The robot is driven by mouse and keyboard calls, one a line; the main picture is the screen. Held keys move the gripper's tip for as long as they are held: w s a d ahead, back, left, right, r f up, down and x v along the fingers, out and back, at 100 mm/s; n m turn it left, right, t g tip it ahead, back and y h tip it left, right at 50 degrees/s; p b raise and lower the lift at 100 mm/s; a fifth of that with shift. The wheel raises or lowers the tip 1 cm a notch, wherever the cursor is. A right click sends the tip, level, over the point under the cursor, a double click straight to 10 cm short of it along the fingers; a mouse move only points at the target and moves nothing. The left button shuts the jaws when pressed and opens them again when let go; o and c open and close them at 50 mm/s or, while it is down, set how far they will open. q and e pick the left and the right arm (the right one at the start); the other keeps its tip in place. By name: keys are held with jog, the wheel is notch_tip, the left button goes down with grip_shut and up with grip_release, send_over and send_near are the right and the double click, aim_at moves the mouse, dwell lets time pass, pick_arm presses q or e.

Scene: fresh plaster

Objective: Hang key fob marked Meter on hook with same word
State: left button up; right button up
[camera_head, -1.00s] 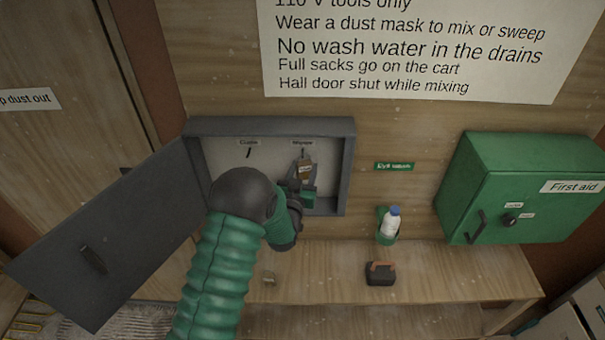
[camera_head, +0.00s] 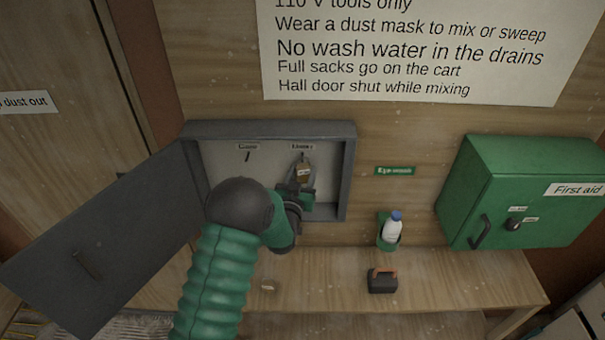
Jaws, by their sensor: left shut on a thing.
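The open grey key cabinet (camera_head: 348,172) is on the wooden wall. Inside are two labelled hooks: the left hook (camera_head: 248,156) is bare, and the right hook (camera_head: 303,156) sits under a label (camera_head: 302,147) too blurred to read surely. A brown fob (camera_head: 304,173) with a grey part beside it is just below the right hook. Whether its ring is around the hook cannot be told. My left gripper (camera_head: 303,193) is shut on the fob from below, inside the cabinet; its fingers hide the lower part. The fob's word is unreadable. My right gripper is not in view.
The cabinet door (camera_head: 120,235) stands open to the left. A wooden bench (camera_head: 440,275) below holds a dark box with an orange handle (camera_head: 382,281). An eyewash bottle (camera_head: 391,228) and a green first aid cabinet (camera_head: 520,190) are on the right.

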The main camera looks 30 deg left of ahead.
pick_arm(q)
jog(key=o, duration=1.4)
jog(key=shift+a, duration=0.15)
